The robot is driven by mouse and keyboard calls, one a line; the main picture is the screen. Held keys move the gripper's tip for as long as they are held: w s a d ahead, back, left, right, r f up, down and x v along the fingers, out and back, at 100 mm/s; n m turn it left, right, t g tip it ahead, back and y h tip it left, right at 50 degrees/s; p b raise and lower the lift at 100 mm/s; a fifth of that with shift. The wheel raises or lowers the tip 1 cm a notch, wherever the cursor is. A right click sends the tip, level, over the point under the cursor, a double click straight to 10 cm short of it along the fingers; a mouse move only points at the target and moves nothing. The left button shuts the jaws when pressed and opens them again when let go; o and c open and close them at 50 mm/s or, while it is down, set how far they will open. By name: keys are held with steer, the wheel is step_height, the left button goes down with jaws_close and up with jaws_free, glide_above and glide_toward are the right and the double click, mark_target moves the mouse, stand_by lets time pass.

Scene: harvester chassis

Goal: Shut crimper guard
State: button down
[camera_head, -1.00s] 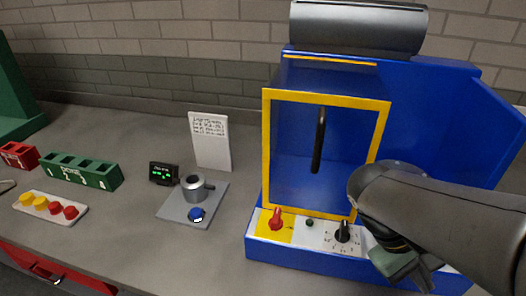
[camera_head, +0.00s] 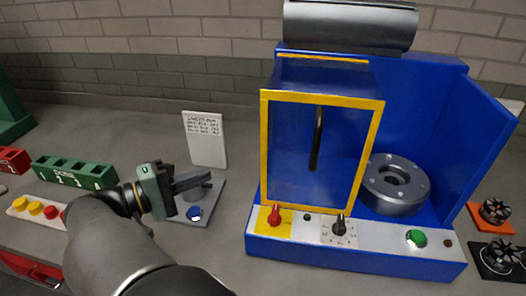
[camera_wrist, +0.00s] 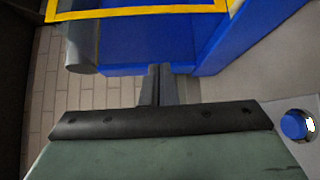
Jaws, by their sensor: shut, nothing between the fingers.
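The blue crimper (camera_head: 446,100) stands on the bench. Its guard (camera_head: 263,150), a clear panel in a yellow frame, stands upright over the left part of the machine's front. A black upright handle (camera_head: 316,138) is on the panel. The round grey die head (camera_head: 393,185) shows uncovered to the guard's right. My gripper (camera_head: 207,179) is shut and empty, left of the guard and apart from it, above the small grey plate. In the wrist view, the closed fingers (camera_wrist: 157,77) point toward the blue body, with a yellow frame bar (camera_wrist: 140,12) beyond.
A grey plate (camera_head: 215,208) with a cup and blue button lies beneath my gripper. A white card (camera_head: 205,138) stands behind it. The crimper's front panel carries a red knob (camera_head: 274,216), black dial (camera_head: 340,227) and green button (camera_head: 416,237). Black toothed parts (camera_head: 494,211) sit at right.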

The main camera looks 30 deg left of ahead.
steer(key=d+p+x, duration=0.1)
steer(key=p+x, duration=0.1)
steer(key=x, duration=0.9)
steer(key=shift+s+d+r+t+p, duration=0.25)
steer(key=shift+s+t+p, duration=0.05)
steer(key=shift+s+p, duration=0.1)
steer(key=shift+d, duration=0.1)
